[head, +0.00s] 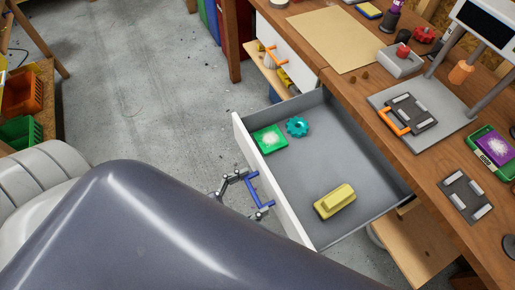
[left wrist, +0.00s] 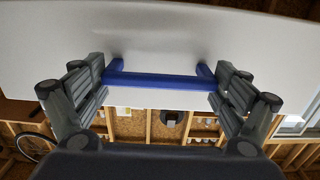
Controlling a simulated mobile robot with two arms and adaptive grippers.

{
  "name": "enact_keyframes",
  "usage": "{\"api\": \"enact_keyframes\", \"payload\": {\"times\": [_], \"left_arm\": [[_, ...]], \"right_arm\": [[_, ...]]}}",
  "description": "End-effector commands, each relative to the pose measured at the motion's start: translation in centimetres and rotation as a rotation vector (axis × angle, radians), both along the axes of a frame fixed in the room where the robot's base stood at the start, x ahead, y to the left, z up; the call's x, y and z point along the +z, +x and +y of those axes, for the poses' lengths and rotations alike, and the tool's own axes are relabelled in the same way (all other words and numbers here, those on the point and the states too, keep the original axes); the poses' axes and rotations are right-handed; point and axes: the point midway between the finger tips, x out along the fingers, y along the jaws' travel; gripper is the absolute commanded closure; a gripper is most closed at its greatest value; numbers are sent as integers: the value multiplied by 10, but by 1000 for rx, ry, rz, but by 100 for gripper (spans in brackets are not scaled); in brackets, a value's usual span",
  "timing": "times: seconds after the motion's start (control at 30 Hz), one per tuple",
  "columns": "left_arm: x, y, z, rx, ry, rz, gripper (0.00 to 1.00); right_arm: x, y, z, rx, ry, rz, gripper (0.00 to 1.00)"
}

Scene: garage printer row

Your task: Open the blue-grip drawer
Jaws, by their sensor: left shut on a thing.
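The blue-grip drawer (head: 345,140) stands pulled well out from the workbench, its white front facing left. Its blue grip (head: 252,188) also spans the middle of the left wrist view (left wrist: 160,80). My left gripper (head: 244,194) is at the grip, with one finger at each end of the bar, shut on it; the fingers show at both sides in the left wrist view (left wrist: 160,92). Inside the drawer lie a green box (head: 269,139), a teal gear (head: 297,127) and a yellow block-like thing (head: 335,201). My right gripper is not in view.
The wooden workbench (head: 350,88) runs along the right with printer parts and tools on it. Green and orange bins (head: 20,130) stand at the left. The grey floor (head: 150,90) between is clear.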

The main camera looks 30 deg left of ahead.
Motion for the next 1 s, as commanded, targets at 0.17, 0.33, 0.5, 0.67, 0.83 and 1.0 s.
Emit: {"api": "enact_keyframes", "payload": {"times": [0.17, 0.33, 0.5, 0.67, 0.83, 1.0], "left_arm": [[0, 0, 0, 0, 1, -1, 52], [-1, 0, 0, 0, 1, 0, 0], [0, 0, 0, 0, 0, 0, 0], [0, 0, 0, 0, 0, 0, 0], [-1, -10, 7, 0, 2, 3, 0], [-2, -37, 26, 0, 3, 6, 0]], "right_arm": [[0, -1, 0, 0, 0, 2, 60], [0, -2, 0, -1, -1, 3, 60], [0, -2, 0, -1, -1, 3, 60], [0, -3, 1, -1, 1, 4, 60], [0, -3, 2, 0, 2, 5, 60], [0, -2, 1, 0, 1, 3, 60]]}}
